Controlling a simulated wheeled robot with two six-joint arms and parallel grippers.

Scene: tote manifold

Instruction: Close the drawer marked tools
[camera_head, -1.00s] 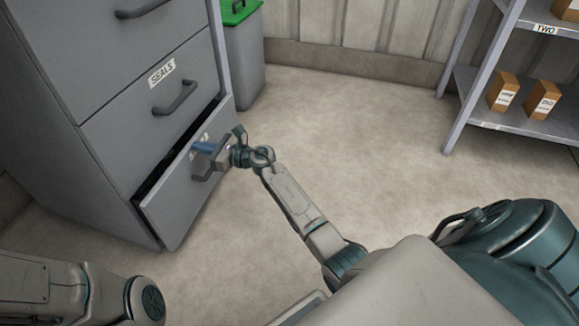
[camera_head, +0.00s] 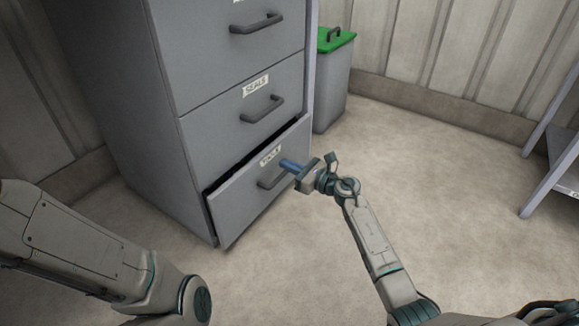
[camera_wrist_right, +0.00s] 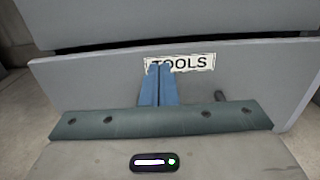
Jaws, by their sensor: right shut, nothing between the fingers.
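The drawer marked tools (camera_head: 240,205) is the lowest drawer of the grey cabinet and stands partly open, with a dark gap above its front. Its TOOLS label also shows in the right wrist view (camera_wrist_right: 196,63). My right gripper (camera_head: 284,163) is shut and empty, its blue fingers at the drawer front beside the label and above the handle (camera_head: 272,180). In the right wrist view the blue fingertips (camera_wrist_right: 159,68) overlap the label's lower left part; I cannot tell whether they touch. My left arm shows at lower left, but its gripper is out of view.
The closed drawer marked seals (camera_head: 245,105) is just above. A grey bin with a green lid (camera_head: 335,42) stands right of the cabinet. A metal shelf (camera_head: 562,160) is at the right edge. The floor between is clear.

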